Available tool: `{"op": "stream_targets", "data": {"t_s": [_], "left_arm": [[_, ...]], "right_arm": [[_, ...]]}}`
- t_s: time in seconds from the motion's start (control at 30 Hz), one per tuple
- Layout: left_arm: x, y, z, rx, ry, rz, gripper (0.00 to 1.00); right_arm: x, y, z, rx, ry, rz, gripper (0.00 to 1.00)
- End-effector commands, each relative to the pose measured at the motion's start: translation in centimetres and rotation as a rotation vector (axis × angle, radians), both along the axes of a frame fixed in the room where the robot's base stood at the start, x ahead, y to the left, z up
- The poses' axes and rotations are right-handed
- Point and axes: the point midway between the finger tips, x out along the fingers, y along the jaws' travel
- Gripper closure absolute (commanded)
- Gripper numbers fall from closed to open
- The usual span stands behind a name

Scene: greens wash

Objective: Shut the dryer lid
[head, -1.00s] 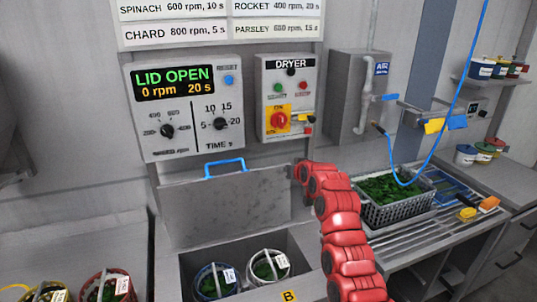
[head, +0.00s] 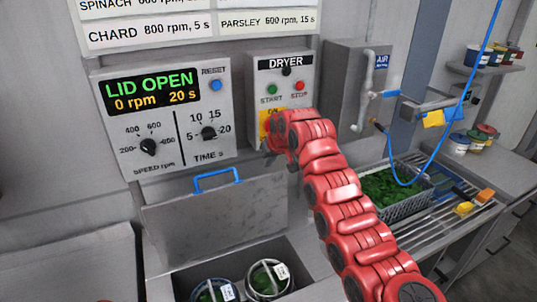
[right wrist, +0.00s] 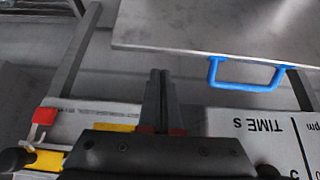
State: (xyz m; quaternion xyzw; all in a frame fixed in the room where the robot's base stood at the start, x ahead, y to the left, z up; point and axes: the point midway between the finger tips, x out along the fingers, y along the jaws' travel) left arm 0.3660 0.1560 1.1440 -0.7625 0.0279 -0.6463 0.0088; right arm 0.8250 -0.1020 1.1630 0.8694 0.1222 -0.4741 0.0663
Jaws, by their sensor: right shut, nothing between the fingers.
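The dryer lid (head: 215,222) is a grey panel standing raised behind the dryer opening, with a blue handle (head: 217,179) on its top edge. The lid (right wrist: 215,30) and the blue handle (right wrist: 245,84) also show in the right wrist view. My right gripper (head: 269,148) is above and right of the handle, in front of the lower part of the dryer switch box. In the right wrist view the fingers (right wrist: 158,88) are together and empty, apart from the handle. My left gripper is out of view.
The display (head: 151,92) reads LID OPEN, 0 rpm, 20 s. Two baskets of greens (head: 212,291) (head: 268,279) sit in the dryer opening. The switch box (head: 285,82) is close behind my right gripper. A crate of greens (head: 400,205) and a blue hose (head: 440,150) are at the right.

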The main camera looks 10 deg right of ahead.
Motion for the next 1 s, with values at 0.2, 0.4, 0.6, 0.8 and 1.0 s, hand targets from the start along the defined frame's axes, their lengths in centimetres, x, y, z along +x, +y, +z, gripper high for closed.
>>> {"op": "stream_targets", "data": {"t_s": [0.2, 0.4, 0.6, 0.8, 1.0], "left_arm": [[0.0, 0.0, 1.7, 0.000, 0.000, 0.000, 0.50], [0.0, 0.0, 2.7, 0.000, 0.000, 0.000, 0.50], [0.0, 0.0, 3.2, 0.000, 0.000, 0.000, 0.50], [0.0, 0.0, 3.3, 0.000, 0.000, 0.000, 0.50], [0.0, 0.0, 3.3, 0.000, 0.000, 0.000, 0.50]], "right_arm": [[1.4, 0.5, -2.1, -0.001, 0.004, 0.001, 1.00], [2.4, 0.9, -3.7, -0.003, 0.006, 0.004, 1.00], [2.9, 1.0, -4.6, -0.001, 0.002, 0.002, 1.00], [3.0, 0.9, -5.0, -0.001, 0.002, 0.001, 1.00], [3.0, 0.9, -5.1, -0.001, 0.001, 0.001, 1.00]]}}
